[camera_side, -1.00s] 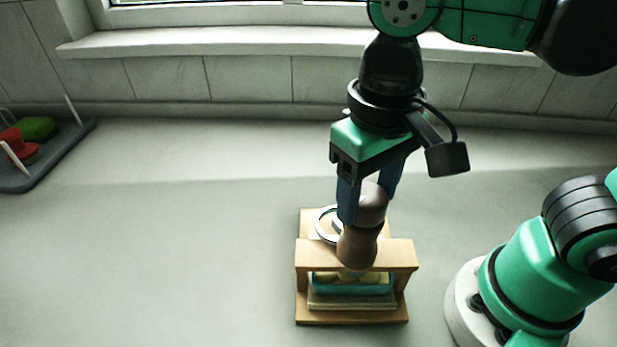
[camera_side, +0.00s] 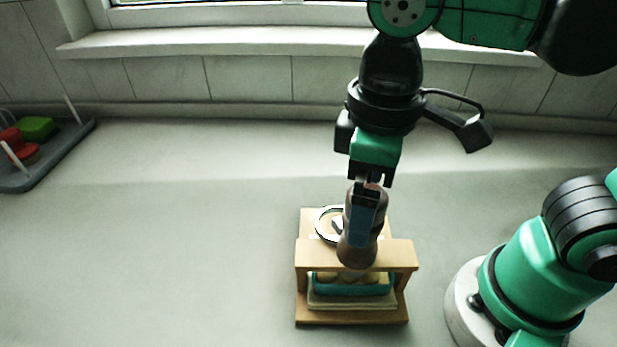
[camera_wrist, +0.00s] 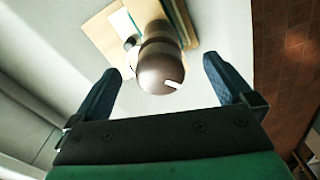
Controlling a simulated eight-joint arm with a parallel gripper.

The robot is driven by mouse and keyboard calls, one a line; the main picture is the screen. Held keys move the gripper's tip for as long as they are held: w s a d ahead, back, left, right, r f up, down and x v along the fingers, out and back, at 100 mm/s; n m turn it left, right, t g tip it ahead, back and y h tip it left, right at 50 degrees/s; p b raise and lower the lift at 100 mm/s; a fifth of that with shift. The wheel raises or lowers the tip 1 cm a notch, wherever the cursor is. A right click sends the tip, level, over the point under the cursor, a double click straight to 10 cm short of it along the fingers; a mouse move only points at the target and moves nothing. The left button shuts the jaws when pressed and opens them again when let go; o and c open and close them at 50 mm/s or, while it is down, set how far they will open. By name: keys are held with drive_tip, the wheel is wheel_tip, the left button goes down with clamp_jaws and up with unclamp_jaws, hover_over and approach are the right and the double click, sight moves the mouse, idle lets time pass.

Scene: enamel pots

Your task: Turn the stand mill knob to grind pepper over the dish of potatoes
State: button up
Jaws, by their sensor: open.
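The brown pepper mill (camera_side: 356,252) stands upright in the wooden stand (camera_side: 405,254). Its rounded knob (camera_wrist: 160,72), with a white mark, shows in the wrist view. Below the stand's top bar is a teal dish (camera_side: 352,289) holding yellowish potatoes (camera_side: 352,276), partly hidden by the bar. My gripper (camera_side: 364,215) points down over the mill, and one finger covers part of it in the side view. In the wrist view my gripper (camera_wrist: 162,70) is open, with a finger on either side of the knob and visible gaps between.
A dark tray (camera_side: 50,165) with red and green pieces and white pegs is at the far left. The counter between is clear.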

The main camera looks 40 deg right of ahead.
drive_tip(key=n, duration=1.3)
drive_tip(key=c, duration=1.3)
drive_tip(key=shift+c, duration=0.2)
